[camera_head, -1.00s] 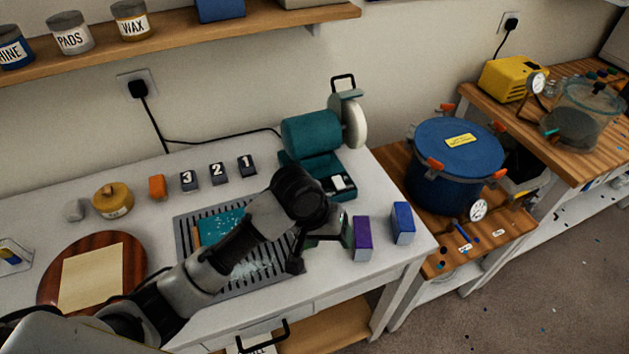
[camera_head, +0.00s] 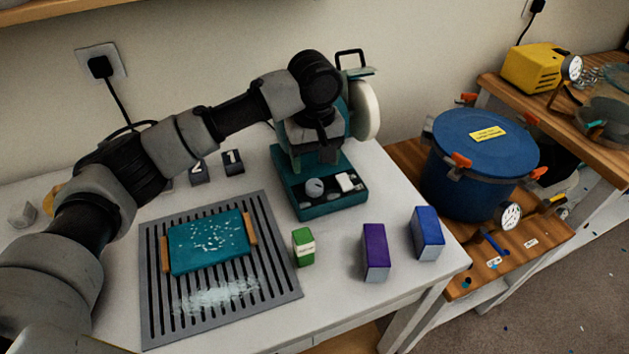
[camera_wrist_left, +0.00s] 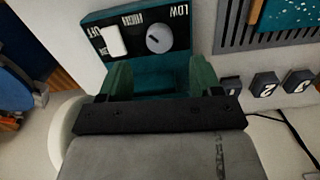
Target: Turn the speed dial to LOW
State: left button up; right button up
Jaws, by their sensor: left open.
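The speed dial (camera_head: 314,187) is a round grey knob on the dark front panel of the teal grinder (camera_head: 328,200). In the left wrist view the dial (camera_wrist_left: 159,39) sits near LOW lettering, beside a white switch (camera_wrist_left: 113,41), with more lettering by the switch. A dark mark shows on the knob; I cannot tell exactly which setting it points to. My left gripper (camera_head: 316,158) is over the grinder, just behind and above the dial, and hides much of its body. In the wrist view its fingers (camera_wrist_left: 160,78) are apart, with the dial beyond their tips.
A green box (camera_head: 303,247), a purple box (camera_head: 375,251) and a blue box (camera_head: 427,233) stand in front of the grinder. A slotted grey mat (camera_head: 280,285) holds a teal board (camera_head: 208,242). A blue pot (camera_head: 470,165) stands on the lower bench at right.

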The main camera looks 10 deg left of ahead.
aim_at(314, 184)
pick_arm(q)
notch_tip(314, 184, down, 7)
jog(key=shift+r, duration=0.1)
pick_arm(e)
jog(key=shift+w+a+r, duration=0.15)
jog(key=shift+w+a, duration=0.15)
jog(key=shift+w, duration=0.3)
